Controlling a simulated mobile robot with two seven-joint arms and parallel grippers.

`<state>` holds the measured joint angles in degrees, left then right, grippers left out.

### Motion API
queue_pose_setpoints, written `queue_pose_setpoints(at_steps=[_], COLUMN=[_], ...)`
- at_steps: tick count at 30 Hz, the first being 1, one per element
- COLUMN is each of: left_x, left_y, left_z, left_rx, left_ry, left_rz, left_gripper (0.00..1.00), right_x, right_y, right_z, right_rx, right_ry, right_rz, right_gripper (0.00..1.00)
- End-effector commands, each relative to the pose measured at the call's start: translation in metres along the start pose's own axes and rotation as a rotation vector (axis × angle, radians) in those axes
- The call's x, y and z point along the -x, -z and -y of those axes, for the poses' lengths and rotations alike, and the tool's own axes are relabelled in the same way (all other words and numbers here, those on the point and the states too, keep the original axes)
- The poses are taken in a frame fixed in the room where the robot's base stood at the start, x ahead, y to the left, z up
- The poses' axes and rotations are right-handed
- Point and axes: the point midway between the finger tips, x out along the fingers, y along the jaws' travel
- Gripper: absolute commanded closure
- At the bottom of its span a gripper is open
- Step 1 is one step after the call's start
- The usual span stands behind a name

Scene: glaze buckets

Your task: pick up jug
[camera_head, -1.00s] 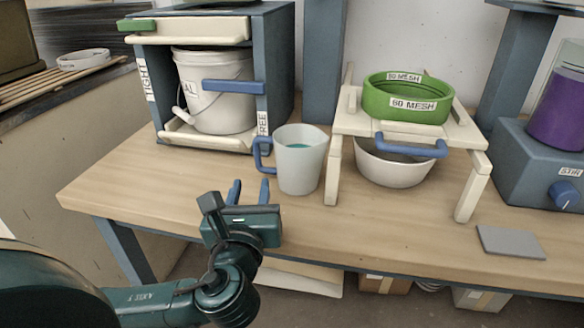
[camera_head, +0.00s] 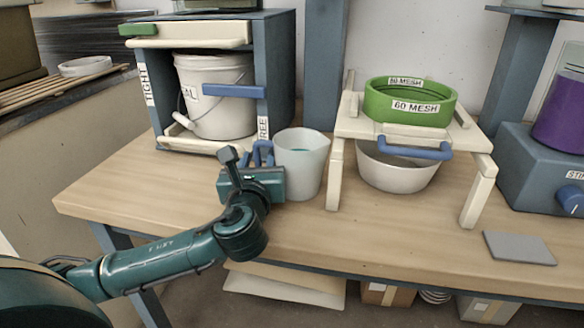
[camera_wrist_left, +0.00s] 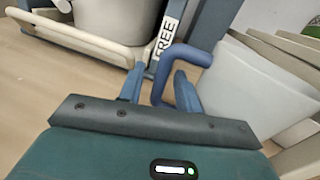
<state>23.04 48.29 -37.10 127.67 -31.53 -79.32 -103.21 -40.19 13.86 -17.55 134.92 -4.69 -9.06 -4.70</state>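The jug (camera_head: 308,168) is a pale, translucent cup standing upright on the wooden bench, with teal showing inside. Its blue handle is on its left side. My left gripper (camera_head: 262,155) is at the handle, low over the bench. In the left wrist view the blue handle (camera_wrist_left: 158,82) lies between the two blue fingertips of my left gripper (camera_wrist_left: 160,88), which are open with gaps to it. The jug body (camera_wrist_left: 250,92) is to the right of the fingers there. My right gripper is in neither view.
A shelf box (camera_head: 278,75) with a white bucket (camera_head: 210,115) stands behind left. A cream stand (camera_head: 478,185) with a green sieve (camera_head: 408,112) on top and a white bowl (camera_head: 395,175) beneath is close on the jug's right. Front bench wood (camera_head: 370,235) is clear.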

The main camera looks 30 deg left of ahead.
Motion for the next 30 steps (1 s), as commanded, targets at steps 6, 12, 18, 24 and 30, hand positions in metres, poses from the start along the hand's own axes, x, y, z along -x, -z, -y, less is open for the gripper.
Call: queue_pose_setpoints(at_steps=[6, 12, 18, 24, 30], left_x=[0.0004, 0.0005, 0.0005, 0.0005, 0.0004], left_y=[-0.0001, 0.0000, 0.0000, 0.0001, -0.0021], left_z=[0.0000, 0.0000, 0.0000, 0.0000, 0.0001], left_rx=[0.000, 0.000, 0.000, 0.000, 0.003], left_ry=[0.000, 0.000, 0.000, 0.000, 0.000], left_rz=[0.000, 0.000, 0.000, 0.000, 0.005], left_gripper=[0.78, 0.95, 1.00, 1.00, 1.00], right_x=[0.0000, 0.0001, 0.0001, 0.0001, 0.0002], right_y=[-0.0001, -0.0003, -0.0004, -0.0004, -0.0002], right_z=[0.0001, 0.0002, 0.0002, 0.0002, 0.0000], right_rx=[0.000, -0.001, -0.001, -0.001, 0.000], right_ry=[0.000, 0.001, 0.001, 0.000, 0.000], right_rz=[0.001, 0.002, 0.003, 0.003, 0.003], right_gripper=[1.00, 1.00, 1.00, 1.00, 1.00])
